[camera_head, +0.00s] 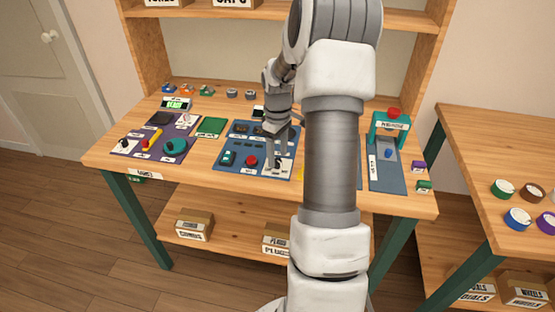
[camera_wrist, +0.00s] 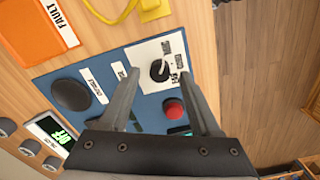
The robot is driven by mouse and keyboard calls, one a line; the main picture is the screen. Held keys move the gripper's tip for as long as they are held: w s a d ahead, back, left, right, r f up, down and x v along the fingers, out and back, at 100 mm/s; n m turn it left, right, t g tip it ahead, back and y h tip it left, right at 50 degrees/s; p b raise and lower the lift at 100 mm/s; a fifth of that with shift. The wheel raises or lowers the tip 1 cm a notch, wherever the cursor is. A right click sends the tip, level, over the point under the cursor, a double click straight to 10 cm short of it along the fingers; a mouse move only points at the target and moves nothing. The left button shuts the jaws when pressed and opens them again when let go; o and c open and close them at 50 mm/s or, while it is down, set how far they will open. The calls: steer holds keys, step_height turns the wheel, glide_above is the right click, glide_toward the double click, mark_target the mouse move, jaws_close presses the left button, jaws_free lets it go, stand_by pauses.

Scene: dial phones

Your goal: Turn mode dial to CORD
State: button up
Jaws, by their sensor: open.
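A black dial (camera_wrist: 160,70) sits on a white plate (camera_wrist: 172,47) at one end of a blue panel (camera_wrist: 130,55). Small labels are printed on the plate beside the dial, too small for me to read surely. In the head view the white plate (camera_head: 285,168) is at the front right corner of the blue panel (camera_head: 266,173). My gripper (camera_wrist: 162,77) is open, with its fingertips on either side of the dial in the wrist picture. I cannot tell whether they touch it. In the head view my gripper (camera_head: 274,155) points down over the plate.
A red button (camera_wrist: 174,109) is close to the right finger. A dark round knob (camera_wrist: 72,95) and a small display (camera_wrist: 50,131) lie to the left. An orange box (camera_wrist: 38,32) marked FAULT stands beside the panel. A purple panel (camera_head: 133,148) is further left.

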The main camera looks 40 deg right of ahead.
steer(key=shift+f, duration=0.75)
jaws_close()
